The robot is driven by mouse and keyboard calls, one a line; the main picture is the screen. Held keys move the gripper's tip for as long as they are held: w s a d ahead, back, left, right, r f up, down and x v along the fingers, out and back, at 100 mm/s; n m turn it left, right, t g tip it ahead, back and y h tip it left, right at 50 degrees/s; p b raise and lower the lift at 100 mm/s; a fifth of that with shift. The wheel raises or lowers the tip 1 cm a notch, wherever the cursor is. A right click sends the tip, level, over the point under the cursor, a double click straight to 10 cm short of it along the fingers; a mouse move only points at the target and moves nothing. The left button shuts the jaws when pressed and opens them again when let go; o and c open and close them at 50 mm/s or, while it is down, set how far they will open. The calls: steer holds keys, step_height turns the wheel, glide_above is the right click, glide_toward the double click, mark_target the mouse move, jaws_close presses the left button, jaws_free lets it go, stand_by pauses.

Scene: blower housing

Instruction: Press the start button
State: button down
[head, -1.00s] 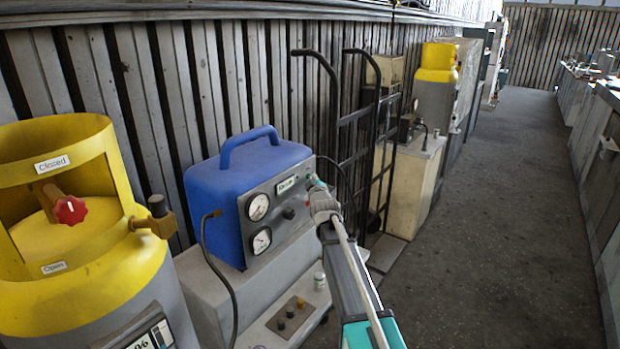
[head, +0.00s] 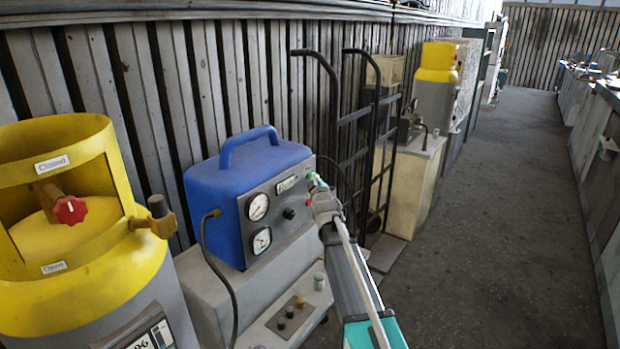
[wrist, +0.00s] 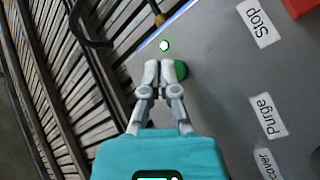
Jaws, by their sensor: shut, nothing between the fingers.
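The start button is most likely the green round button (wrist: 182,70) on the grey panel (wrist: 222,90) in the wrist view. My fingertips partly cover it, and its own label is not readable. My gripper (wrist: 159,72) is shut and empty, its tips right at the button's left side. I cannot tell whether they touch it. A small lit green light (wrist: 165,46) shows just above the tips. In the head view my gripper (head: 318,182) is at the right edge of the front panel of the blue machine (head: 245,170).
"Stop" (wrist: 260,22) and "Purge" (wrist: 268,115) labels and a red part (wrist: 303,7) are on the panel. A yellow-topped tank (head: 60,290) stands at left. A black hand truck (head: 350,130) stands behind my gripper. The floor (head: 500,200) at right is clear.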

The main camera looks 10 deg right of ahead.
steer(key=shift+d, duration=0.1)
stand_by(0.3)
steer(key=shift+s+d, duration=2.05)
steer(key=shift+s, duration=0.1)
steer(key=s+d+f+m+g+h+p, duration=0.15)
steer(key=s+f+m+g, duration=0.3)
steer(key=s, duration=0.45)
steer(key=s+f+m+g+h+p, duration=0.25)
steer(key=s+f+g, duration=0.25)
steer(key=s, duration=0.3)
steer(key=s+a+f+m+g+y+p, duration=0.1)
steer(key=s+a+g+y, duration=0.1)
steer(key=s, duration=0.9)
steer(key=s+a+f+m+g+y+p, duration=0.1)
steer(key=s+a+g, duration=0.4)
steer(key=s, duration=0.6)
steer(key=shift+s+a+f+m+g+y+p, duration=0.3)
steer(key=shift+f+g+y+p, duration=0.35)
steer(key=shift+g, duration=0.5)
